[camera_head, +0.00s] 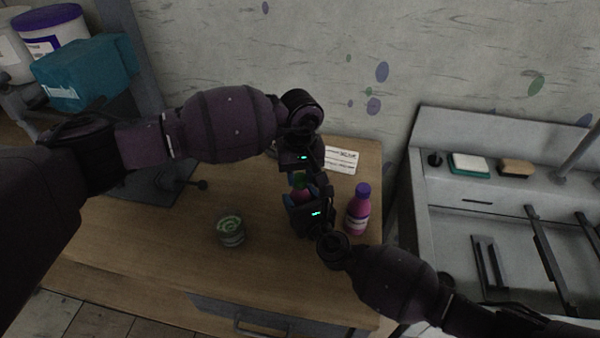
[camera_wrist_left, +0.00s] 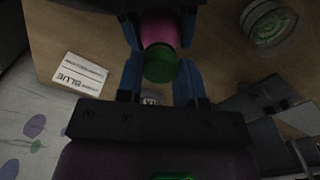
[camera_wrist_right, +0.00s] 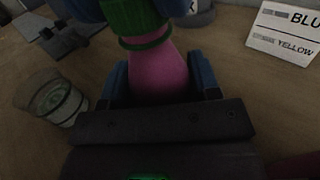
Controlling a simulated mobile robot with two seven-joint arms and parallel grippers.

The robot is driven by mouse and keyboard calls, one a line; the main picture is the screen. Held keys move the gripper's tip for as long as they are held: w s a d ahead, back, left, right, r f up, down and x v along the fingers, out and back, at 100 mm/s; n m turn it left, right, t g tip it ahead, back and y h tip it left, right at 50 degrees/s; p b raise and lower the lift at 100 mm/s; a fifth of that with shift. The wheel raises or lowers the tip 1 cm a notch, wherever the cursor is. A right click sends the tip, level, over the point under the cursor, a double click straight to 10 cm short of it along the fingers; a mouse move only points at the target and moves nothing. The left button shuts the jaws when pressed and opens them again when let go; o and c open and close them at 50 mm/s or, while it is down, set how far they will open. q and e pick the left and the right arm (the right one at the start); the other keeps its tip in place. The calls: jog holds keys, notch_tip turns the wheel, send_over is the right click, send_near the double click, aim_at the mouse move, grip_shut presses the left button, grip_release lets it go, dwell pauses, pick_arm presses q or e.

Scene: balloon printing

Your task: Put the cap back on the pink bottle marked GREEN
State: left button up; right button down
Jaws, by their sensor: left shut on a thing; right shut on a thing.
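The pink bottle (camera_wrist_right: 157,75) stands between the blue fingers of my right gripper (camera_head: 307,203), which is shut on its body. The green cap (camera_wrist_right: 130,15) is at the top of the bottle, with a green ring just below it around the neck. My left gripper (camera_wrist_left: 159,80) is shut on the green cap (camera_wrist_left: 160,68) from the opposite side. Cap and bottle appear in line and touching; I cannot tell whether the cap is fully seated. The bottle's marking is hidden. In the head view both grippers largely cover the bottle and cap.
A pink bottle with a purple cap (camera_head: 358,210) stands close right of my right gripper. A glass jar with green contents (camera_head: 231,231) stands to the left on the wooden table (camera_head: 270,270). A white label card (camera_head: 341,160) lies behind. A sink unit (camera_head: 450,220) is at right.

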pick_arm(q)
jog(key=m, duration=0.5)
jog(key=shift+m, duration=0.4)
jog(key=m, duration=0.6)
jog(key=o, duration=0.9)
jog(key=shift+r, duration=2.25)
jog(key=shift+c, duration=0.5)
